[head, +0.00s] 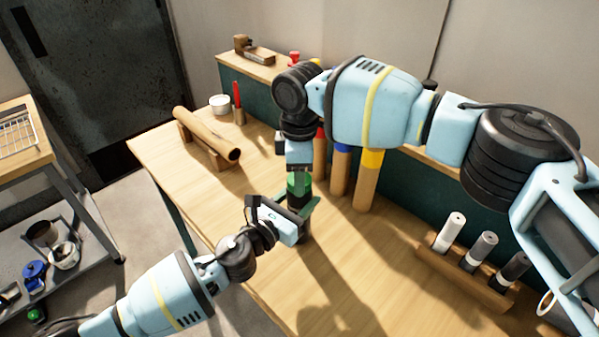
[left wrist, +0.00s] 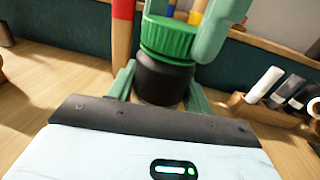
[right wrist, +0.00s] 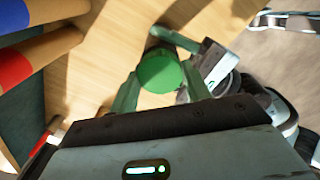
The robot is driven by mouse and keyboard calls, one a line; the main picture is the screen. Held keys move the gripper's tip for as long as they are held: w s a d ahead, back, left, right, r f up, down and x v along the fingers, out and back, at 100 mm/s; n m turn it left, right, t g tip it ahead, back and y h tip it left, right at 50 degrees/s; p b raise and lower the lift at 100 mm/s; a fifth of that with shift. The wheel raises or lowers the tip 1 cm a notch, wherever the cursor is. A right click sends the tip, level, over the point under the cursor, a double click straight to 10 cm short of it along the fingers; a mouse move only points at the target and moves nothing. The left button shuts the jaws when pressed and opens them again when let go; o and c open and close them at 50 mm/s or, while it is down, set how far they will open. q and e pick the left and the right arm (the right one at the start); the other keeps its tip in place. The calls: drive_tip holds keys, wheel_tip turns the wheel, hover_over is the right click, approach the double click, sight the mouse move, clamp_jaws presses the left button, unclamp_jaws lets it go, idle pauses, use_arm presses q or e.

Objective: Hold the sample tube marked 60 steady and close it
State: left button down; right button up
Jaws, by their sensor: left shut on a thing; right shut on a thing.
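The sample tube is a squat dark jar (left wrist: 163,80) standing on the bench, with a ribbed green lid (left wrist: 168,40) on top of it. My left gripper (head: 297,213) is shut around the dark body, one finger on each side. My right gripper (head: 299,182) comes from above and is shut on the green lid, which also shows between its fingers in the right wrist view (right wrist: 160,72). The lid sits in line with the body; I cannot tell how tightly it is seated. No number 60 is visible on the tube.
Several tall wooden rolls with coloured bands (head: 368,180) stand close behind the tube. A rack (head: 465,275) with white, grey and black rolls is at right. A wooden roll (head: 207,134) lies on supports at left, near a white pot (head: 220,104). The front bench is clear.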

drive_tip(key=shift+c, duration=0.6)
drive_tip(key=o, duration=1.1)
drive_tip(key=shift+o, duration=0.2)
drive_tip(key=shift+r, duration=0.1)
wheel_tip(320, 180, up, 12)
use_arm(q)
drive_tip(key=c, duration=0.6)
unclamp_jaws()
drive_tip(key=shift+o, duration=0.2)
